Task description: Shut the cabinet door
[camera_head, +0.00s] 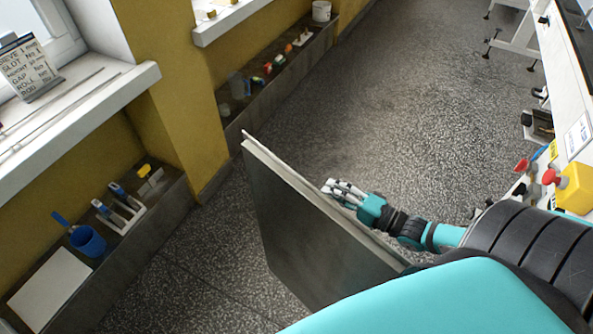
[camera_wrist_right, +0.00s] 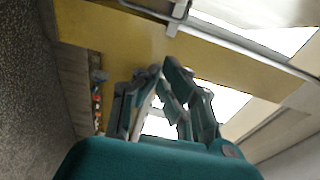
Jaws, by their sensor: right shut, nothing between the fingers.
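The grey cabinet door (camera_head: 305,235) stands swung out, open, in the middle of the head view. Its top edge runs from the upper left down to the lower right, where my own arm hides its end. My right gripper (camera_head: 332,187) is at the right-hand side of the door, close to its top edge; I cannot tell if it touches. In the right wrist view my right gripper (camera_wrist_right: 158,72) has its fingers together with nothing between them. The door is not clear in that view. The cabinet body is not clearly visible. My left gripper is not in view.
A window sill (camera_head: 75,110) with a lettered sign (camera_head: 28,68) is at left. Low ledges along the yellow wall hold a blue mug (camera_head: 88,241) and small tools. At right is a machine with a red button (camera_head: 549,177) on a yellow box. The speckled floor beyond the door is clear.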

